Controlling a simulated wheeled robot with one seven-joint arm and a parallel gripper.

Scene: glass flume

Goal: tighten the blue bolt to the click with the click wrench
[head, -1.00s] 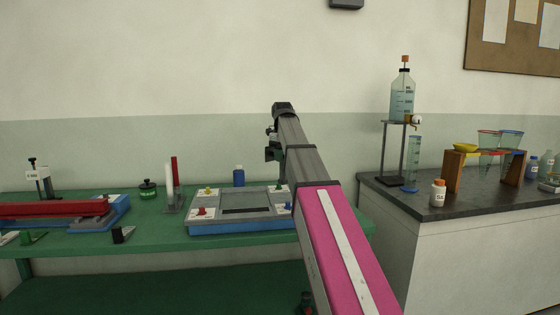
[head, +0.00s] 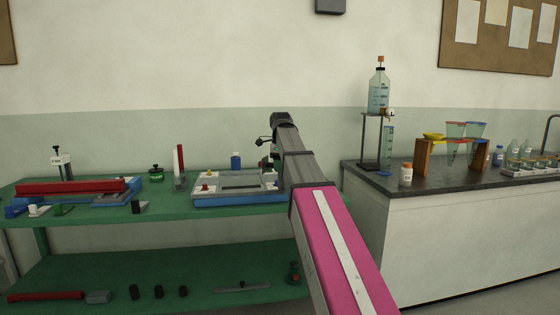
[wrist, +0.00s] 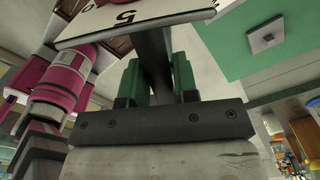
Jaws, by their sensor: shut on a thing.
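My gripper (wrist: 157,82) has green fingers shut on a dark grey shaft (wrist: 153,50) in the wrist view. The shaft appears to be part of the click wrench; a white plate (wrist: 130,18) marked 5 sits at its far end, with something red at the picture's top edge. In the head view my gripper (head: 266,157) is small, above the green bench's right end and partly hidden by my arm.
The green bench (head: 160,211) also holds a red bar (head: 70,186), a blue bottle (head: 236,161) and a green pot (head: 156,173). Its lower shelf (head: 190,270) holds black cylinders and a flat dark tool (head: 243,288). A dark-topped counter (head: 385,183) with glassware stands to the right.

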